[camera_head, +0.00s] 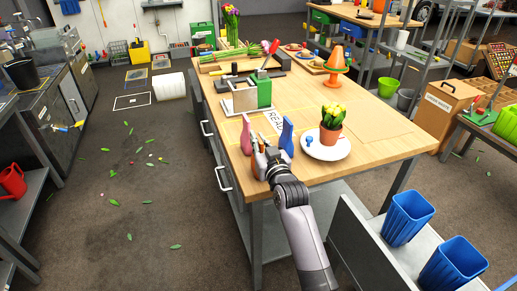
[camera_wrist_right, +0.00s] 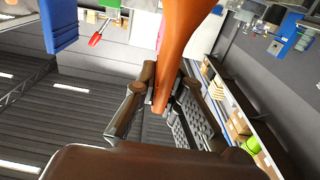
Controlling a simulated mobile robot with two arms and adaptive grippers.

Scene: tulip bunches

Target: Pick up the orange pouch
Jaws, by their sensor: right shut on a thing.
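The orange pouch (camera_wrist_right: 183,40) fills the upper middle of the right wrist view, with its narrow end between my fingers. My right gripper (camera_wrist_right: 165,98) is shut on it. In the head view my right gripper (camera_head: 266,160) is at the table's near left corner, and it hides most of the orange pouch. A pink pouch (camera_head: 246,136) stands just left of the gripper and a blue pouch (camera_head: 287,137) just right of it. I cannot tell whether the orange pouch still touches the table. My left gripper is not in view.
A white plate (camera_head: 341,149) with a potted tulip (camera_head: 331,121) sits right of the pouches on the wooden table (camera_head: 375,120). Blue bins (camera_head: 407,218) are at the lower right. The table's right half is mostly clear.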

